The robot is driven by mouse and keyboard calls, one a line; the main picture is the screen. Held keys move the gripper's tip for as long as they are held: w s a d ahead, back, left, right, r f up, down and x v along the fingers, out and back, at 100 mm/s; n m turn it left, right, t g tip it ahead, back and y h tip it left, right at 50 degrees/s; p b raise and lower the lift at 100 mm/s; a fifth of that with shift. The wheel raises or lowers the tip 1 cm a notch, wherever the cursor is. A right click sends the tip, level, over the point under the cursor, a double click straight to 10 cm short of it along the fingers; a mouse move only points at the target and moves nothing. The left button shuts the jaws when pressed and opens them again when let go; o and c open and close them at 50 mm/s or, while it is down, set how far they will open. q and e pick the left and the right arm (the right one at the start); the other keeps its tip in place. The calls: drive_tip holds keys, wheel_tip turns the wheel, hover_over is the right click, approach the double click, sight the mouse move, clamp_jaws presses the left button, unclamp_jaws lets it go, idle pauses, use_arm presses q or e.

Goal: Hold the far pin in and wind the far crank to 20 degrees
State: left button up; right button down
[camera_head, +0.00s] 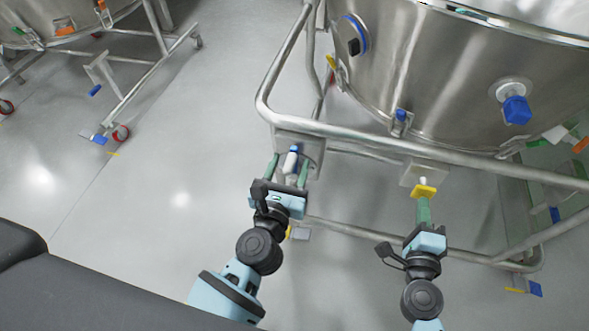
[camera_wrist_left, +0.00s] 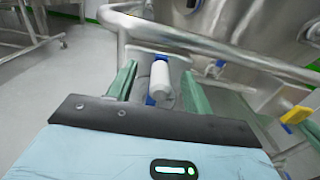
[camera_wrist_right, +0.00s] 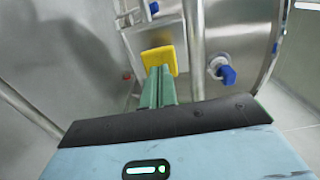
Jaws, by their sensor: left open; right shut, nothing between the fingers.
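A white cylindrical handle with blue parts, apparently the crank's grip (camera_head: 290,163), stands before a metal plate (camera_head: 312,146) on the vessel frame. My left gripper (camera_head: 289,171) is open with one finger on each side of it; in the left wrist view the grip (camera_wrist_left: 162,86) lies between the fingers with gaps. A yellow plate on a white stem, apparently the pin's head (camera_head: 424,191), sits in front of a second metal plate (camera_head: 411,172). My right gripper (camera_head: 423,203) is shut and empty, its fingertips at the yellow head (camera_wrist_right: 160,58). Whether it is pressed in cannot be told.
A large steel vessel (camera_head: 400,70) stands above a tubular frame with a thick rail (camera_head: 350,134) just beyond both grippers. A blue knob (camera_head: 516,109) sticks out of the vessel. Another wheeled frame (camera_head: 128,100) stands at upper left. The floor at left is clear.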

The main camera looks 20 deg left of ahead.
sight(424, 195)
drive_tip(key=shift+w, duration=1.65)
use_arm(q)
clamp_jaws()
